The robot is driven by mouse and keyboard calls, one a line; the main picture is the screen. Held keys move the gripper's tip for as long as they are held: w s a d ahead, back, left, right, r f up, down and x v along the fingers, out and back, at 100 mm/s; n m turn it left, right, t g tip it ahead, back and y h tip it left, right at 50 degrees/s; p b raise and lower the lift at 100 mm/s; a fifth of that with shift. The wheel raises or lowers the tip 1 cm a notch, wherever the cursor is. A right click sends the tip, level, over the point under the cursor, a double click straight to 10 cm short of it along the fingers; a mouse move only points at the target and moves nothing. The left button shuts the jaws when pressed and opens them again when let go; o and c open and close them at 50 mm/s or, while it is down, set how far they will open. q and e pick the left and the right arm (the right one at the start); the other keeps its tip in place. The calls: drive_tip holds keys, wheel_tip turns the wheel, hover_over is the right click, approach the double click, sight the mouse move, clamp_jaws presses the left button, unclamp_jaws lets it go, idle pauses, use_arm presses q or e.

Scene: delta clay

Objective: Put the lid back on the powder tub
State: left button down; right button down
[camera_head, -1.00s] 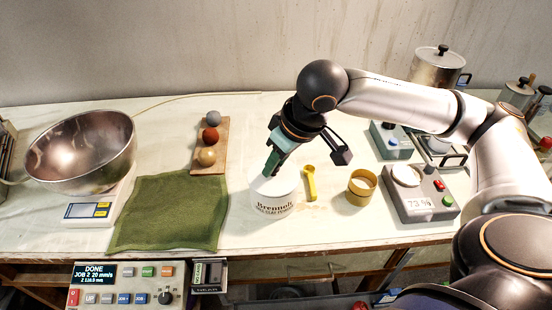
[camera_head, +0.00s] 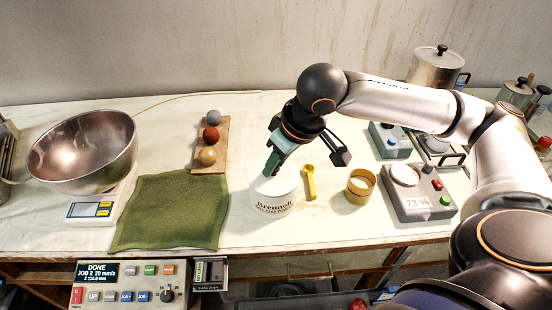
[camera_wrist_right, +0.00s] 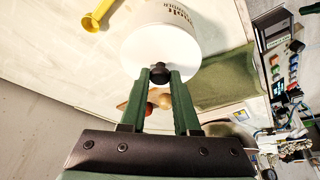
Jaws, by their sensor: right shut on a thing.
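The powder tub (camera_head: 272,208) is white with dark lettering and stands on the table right of the green cloth. A white round lid (camera_wrist_right: 150,58) with a dark knob (camera_wrist_right: 160,74) covers its mouth in the right wrist view. My right gripper (camera_head: 270,170) points down at the tub's top. In the wrist view its green fingers (camera_wrist_right: 160,80) are shut on the lid's knob. The lid looks level with the rim, but I cannot tell whether it is fully seated. The fingers hide part of the lid in the head view. My left gripper is not in view.
A grey device (camera_head: 418,200) is further right. Left are a green cloth (camera_head: 170,212), a board with balls (camera_head: 222,150) and a metal bowl (camera_head: 82,152).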

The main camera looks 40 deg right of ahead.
drive_tip(key=p, duration=0.3)
drive_tip(key=shift+f, duration=0.15)
idle(2.8)
idle(0.3)
drive_tip(key=shift+c, duration=0.4)
unclamp_jaws()
idle(0.3)
wheel_tip(320, 180, up, 3)
drive_tip(key=p, duration=0.3)
drive_tip(key=shift+f, duration=0.2)
drive_tip(key=shift+r, duration=2.2)
clamp_jaws()
